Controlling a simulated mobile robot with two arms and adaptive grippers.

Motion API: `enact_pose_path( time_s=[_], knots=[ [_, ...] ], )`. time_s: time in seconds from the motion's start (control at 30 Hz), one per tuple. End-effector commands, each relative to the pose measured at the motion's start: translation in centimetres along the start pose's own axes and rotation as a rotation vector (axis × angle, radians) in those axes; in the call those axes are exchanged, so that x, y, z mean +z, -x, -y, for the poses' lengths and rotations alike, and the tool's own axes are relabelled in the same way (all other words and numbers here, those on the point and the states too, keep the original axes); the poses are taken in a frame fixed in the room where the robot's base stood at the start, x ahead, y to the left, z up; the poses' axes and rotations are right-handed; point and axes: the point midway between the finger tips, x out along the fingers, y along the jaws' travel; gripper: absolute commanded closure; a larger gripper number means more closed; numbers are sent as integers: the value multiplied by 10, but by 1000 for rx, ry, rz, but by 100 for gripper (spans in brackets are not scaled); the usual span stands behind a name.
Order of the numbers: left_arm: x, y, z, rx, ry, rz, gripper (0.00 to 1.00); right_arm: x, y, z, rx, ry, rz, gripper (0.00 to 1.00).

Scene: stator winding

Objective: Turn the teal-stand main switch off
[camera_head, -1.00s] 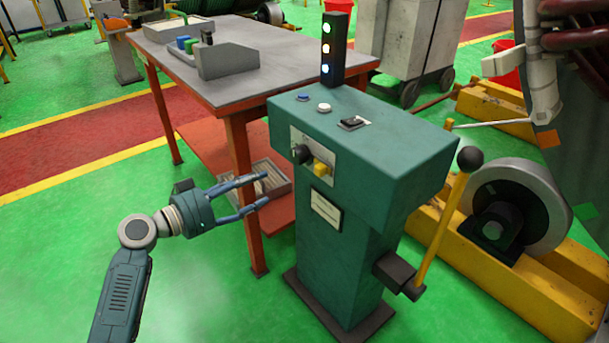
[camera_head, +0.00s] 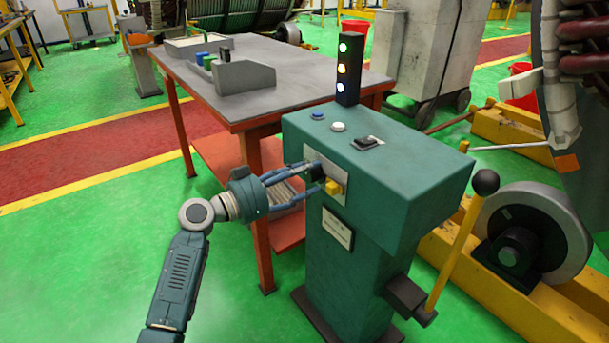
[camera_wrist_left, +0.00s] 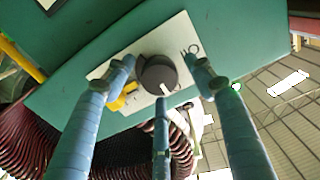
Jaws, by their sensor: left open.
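The teal stand (camera_head: 395,190) stands at the centre right in the head view. On its front is a pale plate with a black rotary knob and a yellow part (camera_head: 335,187). In the left wrist view the black knob (camera_wrist_left: 158,75) has a white pointer mark, and the plate carries a round mark at its upper right. My left gripper (camera_head: 314,174) is open in front of the plate, its fingers around the knob with gaps at the sides. In the head view the fingers hide most of the knob. My right gripper is not in view.
A grey-topped table (camera_head: 285,85) with red legs stands behind and left of the stand. A signal tower (camera_head: 349,68) rises behind the stand's top. A lever (camera_head: 460,240) with a black ball is on the right side. Green floor (camera_head: 90,270) at left is clear.

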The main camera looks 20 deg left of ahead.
Motion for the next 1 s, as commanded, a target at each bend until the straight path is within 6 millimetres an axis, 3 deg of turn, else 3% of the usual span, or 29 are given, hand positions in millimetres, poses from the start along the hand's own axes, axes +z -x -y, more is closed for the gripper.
enact_pose_path(
  time_s=[0.23, 0.47, 0.77, 1.0],
  knots=[
    [0, -1, 0, -1, 0, 1, 45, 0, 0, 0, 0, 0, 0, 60],
    [0, -1, 0, -1, 0, 0, 89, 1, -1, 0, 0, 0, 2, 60],
    [0, 0, 1, -2, 23, -1, 90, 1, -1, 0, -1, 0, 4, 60],
    [-1, 0, 2, -4, 137, -2, 90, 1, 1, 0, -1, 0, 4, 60]
  ],
)
